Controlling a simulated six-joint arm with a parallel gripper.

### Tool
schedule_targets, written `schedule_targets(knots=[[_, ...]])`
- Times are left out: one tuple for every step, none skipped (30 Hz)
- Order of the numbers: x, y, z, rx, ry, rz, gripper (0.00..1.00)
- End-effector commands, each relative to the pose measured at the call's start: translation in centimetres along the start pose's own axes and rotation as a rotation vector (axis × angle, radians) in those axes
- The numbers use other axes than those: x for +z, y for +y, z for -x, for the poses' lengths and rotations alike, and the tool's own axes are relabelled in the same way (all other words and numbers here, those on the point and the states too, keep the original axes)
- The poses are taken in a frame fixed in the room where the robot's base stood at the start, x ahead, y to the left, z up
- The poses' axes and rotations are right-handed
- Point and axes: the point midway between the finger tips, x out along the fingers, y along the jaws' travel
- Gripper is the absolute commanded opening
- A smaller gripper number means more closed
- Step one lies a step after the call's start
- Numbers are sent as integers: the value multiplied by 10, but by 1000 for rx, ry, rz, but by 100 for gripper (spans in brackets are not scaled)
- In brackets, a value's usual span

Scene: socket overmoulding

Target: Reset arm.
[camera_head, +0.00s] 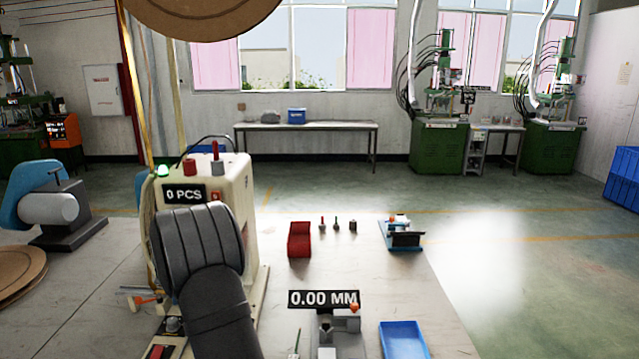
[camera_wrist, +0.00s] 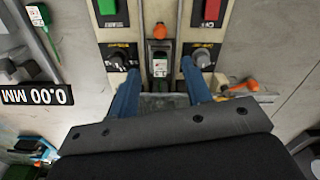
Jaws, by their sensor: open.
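My gripper (camera_wrist: 160,92) shows in the wrist view as two blue fingers spread apart, with nothing held between them. In the head view my dark grey arm stands in front of the machine (camera_head: 235,195), which carries a "0 PCS" sign. My gripper is hidden there.
A red bin (camera_head: 299,239), small upright parts (camera_head: 337,223) and a blue fixture (camera_head: 402,237) stand on the table. A gauge marked "0.00 MM" (camera_head: 340,335) and a blue tray (camera_head: 402,340) are nearer. An orange-ended lever (camera_wrist: 247,87) is right of the fingers. The table's middle is clear.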

Motion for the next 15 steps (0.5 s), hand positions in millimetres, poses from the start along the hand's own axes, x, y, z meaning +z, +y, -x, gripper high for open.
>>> schedule_targets(knots=[[1,0,-12,1,-4,0,45],[1,0,-18,1,-5,0,45],[1,0,-26,1,-4,0,45],[1,0,-32,1,-5,0,45],[1,0,-38,1,-5,0,45],[1,0,-47,1,-5,0,45],[1,0,-53,1,-6,0,45],[1,0,-59,1,-5,0,45],[1,0,-66,1,-5,0,45],[1,0,-72,1,-5,0,45],[2,0,-79,1,-6,0,45],[2,0,-87,1,-7,0,45],[2,0,-93,1,-6,0,45],[2,0,-99,1,-6,0,45],[2,0,-107,1,-6,0,45]])
